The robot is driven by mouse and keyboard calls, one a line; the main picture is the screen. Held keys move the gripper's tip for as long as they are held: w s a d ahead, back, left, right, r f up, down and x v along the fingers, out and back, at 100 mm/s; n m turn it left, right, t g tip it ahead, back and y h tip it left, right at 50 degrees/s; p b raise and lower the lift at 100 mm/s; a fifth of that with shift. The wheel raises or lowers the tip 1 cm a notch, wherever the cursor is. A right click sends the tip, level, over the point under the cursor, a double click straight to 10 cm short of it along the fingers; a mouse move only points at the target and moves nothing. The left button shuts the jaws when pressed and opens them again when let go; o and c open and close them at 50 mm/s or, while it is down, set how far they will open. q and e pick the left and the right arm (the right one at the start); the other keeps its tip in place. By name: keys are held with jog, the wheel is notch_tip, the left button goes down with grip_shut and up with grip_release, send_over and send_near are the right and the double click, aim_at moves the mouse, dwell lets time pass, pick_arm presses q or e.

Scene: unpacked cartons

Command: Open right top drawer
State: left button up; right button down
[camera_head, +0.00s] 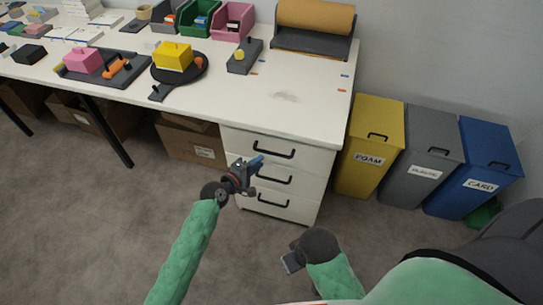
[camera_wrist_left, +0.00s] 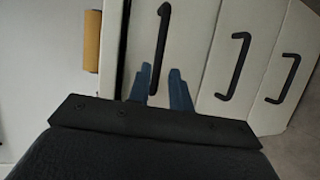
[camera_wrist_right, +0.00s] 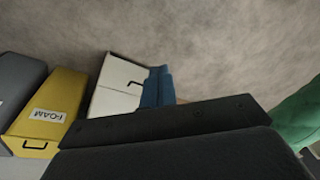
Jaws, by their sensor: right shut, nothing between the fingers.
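The white drawer unit under the right end of the table has three stacked drawers with black bar handles. Its top drawer (camera_head: 240,140) looks closed, and its handle (camera_head: 273,150) is clear in the head view. My left gripper (camera_head: 257,166) is in front of the unit, just below that handle. In the left wrist view its blue fingers (camera_wrist_left: 160,88) are apart, with one end of the top handle (camera_wrist_left: 162,45) showing between them. I cannot tell whether they touch it. My right gripper (camera_head: 291,262) is low over the floor, shut and empty; its fingers (camera_wrist_right: 158,88) are together.
The middle handle (camera_head: 273,176) and bottom handle (camera_head: 273,201) are below. Yellow foam (camera_head: 370,145), grey plastic (camera_head: 428,160) and blue card (camera_head: 480,170) bins stand right of the unit. A cardboard box (camera_head: 190,143) is left of it. The floor in front is clear.

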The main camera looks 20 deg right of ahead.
aim_at(271, 153)
pick_arm(q)
jog(key=shift+n, duration=0.3)
jog(key=p+x, duration=0.1)
jog(key=x, duration=0.6)
jog(key=shift+w+d, duration=0.2)
jog(key=shift+d, duration=0.1)
grip_shut()
